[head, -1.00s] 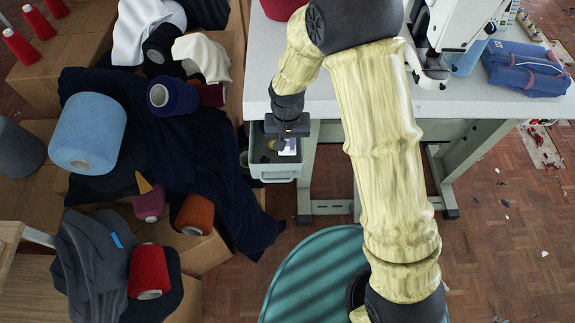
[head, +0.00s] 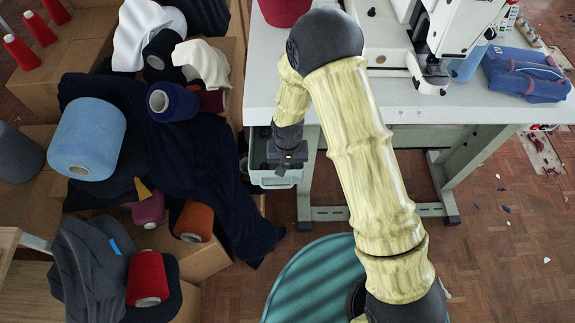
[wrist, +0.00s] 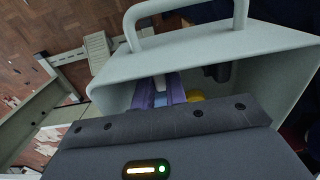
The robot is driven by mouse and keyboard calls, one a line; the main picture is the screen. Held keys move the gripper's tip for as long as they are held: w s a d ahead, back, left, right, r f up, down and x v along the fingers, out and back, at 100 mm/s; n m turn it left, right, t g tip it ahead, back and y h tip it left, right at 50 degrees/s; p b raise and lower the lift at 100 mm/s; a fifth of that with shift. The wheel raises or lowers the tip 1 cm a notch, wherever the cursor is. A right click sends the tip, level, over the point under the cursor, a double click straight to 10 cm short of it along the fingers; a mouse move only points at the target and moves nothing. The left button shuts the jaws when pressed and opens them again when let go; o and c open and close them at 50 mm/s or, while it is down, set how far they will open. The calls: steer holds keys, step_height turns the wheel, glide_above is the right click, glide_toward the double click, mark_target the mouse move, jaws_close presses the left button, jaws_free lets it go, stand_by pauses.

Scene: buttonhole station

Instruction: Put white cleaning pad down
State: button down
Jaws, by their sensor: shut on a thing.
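My gripper (head: 281,168) reaches down into the open grey-green drawer (head: 272,183) under the table's left end. In the wrist view its two purple fingers (wrist: 161,97) are inside the drawer, closed on the white cleaning pad (wrist: 160,83). Only a narrow pale strip of the pad shows between the fingers. The dark gripper body covers the near part of the drawer, so I cannot tell whether the pad touches the drawer floor. In the head view the wrist hides the pad.
The drawer also holds a yellow item (wrist: 195,96) and a dark item (wrist: 221,72). The drawer handle (wrist: 185,8) arches at its front. Dark blue cloth (head: 205,140) and yarn cones crowd the left. The white tabletop (head: 395,108) is above right.

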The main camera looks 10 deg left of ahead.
mark_target(288, 167)
steer(key=shift+f, duration=0.2)
steer(key=shift+f, duration=0.2)
steer(key=c, duration=1.4)
jaws_free()
steer(key=shift+c, duration=0.2)
steer(key=shift+r, duration=0.15)
step_height(288, 167, up, 12)
steer(key=shift+p, duration=0.35)
